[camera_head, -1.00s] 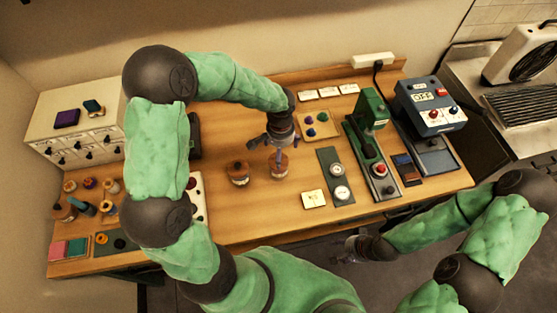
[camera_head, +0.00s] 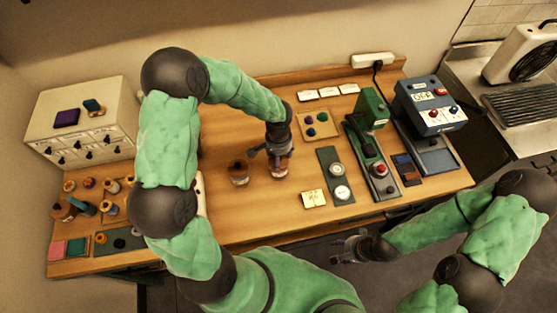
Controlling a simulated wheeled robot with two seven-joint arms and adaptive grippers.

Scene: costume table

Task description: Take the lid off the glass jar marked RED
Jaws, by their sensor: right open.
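Two small glass jars with reddish-brown contents stand side by side on the wooden table. The left jar (camera_head: 238,178) is free-standing with a brown lid on top. The right jar (camera_head: 278,171) is under my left gripper (camera_head: 275,154), which points down at its top and hides its lid. I cannot tell whether the fingers touch the lid or how far they are closed. The jar labels are too small to read, so I cannot tell which is marked RED. My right gripper (camera_head: 345,250) is open and empty, off the table's front edge.
A tray with coloured knobs (camera_head: 318,124), a dark strip with two round dials (camera_head: 336,170) and a green press (camera_head: 372,108) stand to the right. A drawer cabinet (camera_head: 80,120) is at the left. The table around the jars is clear.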

